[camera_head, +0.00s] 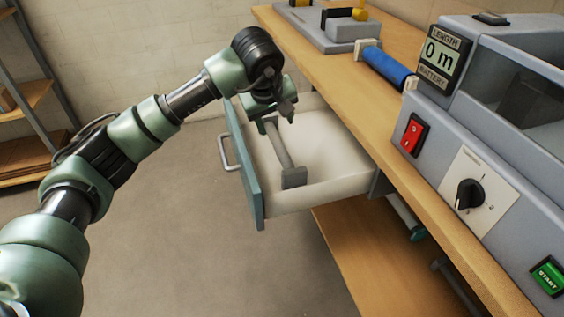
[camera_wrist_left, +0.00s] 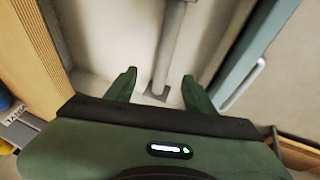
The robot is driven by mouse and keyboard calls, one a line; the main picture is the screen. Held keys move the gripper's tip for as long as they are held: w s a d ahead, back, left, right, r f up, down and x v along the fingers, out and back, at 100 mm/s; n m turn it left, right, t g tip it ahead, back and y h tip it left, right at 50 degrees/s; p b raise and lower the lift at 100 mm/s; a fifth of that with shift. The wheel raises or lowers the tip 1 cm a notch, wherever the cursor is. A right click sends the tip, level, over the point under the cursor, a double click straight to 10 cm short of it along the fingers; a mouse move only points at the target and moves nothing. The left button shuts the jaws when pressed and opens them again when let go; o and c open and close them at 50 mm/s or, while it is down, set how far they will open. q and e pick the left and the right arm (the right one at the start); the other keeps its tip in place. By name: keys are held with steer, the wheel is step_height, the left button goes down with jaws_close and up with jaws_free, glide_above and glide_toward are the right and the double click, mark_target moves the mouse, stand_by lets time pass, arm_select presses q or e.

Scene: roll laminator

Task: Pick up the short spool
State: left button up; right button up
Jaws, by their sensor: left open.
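A grey spool (camera_head: 282,150), a thin bar with a squarish end plate, lies in the open drawer (camera_head: 258,206). Its far end is hidden behind my left gripper (camera_head: 277,120). The left gripper is open above the far part of the spool, pointing down into the drawer. In the left wrist view the spool (camera_wrist_left: 170,45) runs between the two green fingers (camera_wrist_left: 159,86), apart from both as far as I can tell. Its end plate shows between the fingertips. My right gripper is not in view.
The drawer's blue-green front (camera_head: 245,165) with its handle (camera_head: 229,152) stands close left of the gripper. The wooden worktop (camera_head: 385,125) is to the right, bearing a blue roll (camera_head: 388,67) and the grey laminator (camera_head: 425,170). The drawer is otherwise empty where visible.

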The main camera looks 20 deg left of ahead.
arm_select(q)
steer(key=b, duration=0.3)
glide_toward(280, 148)
step_height(280, 148, down, 2)
steer(key=x, duration=0.8)
steer(key=shift+w, duration=0.45)
steer(key=shift+r, duration=0.15)
jaws_close()
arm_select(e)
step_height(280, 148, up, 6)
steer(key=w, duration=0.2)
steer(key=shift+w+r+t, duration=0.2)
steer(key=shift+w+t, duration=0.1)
